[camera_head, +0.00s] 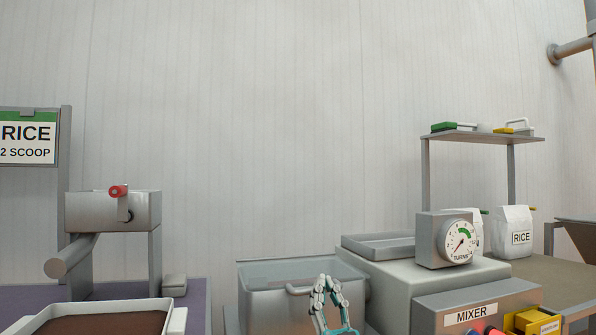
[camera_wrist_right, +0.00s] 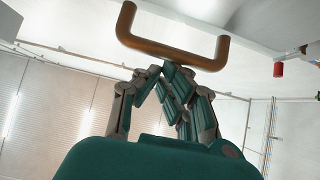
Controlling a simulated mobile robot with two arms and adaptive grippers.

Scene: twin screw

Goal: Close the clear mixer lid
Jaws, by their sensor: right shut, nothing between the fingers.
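The mixer tub (camera_head: 262,306) is a grey box at the bottom centre of the head view. A clear, see-through lid (camera_head: 290,270) shows at its top; I cannot tell whether it lies fully flat. My right gripper (camera_head: 328,284) is just right of that handle, fingers pointing up, shut and empty. In the right wrist view a brown U-shaped handle (camera_wrist_right: 170,52) spans just beyond the shut fingertips, not between them. Whether they touch it is unclear. My left gripper is out of view.
The mixer housing (camera_head: 390,276) with a dial (camera_head: 458,240) and a MIXER panel (camera_head: 470,314) stands right of the tub. A crank device (camera_head: 110,212) and a brown-filled tray (camera_head: 176,318) are at left. Rice bags (camera_head: 513,226) stand below a shelf (camera_head: 480,136).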

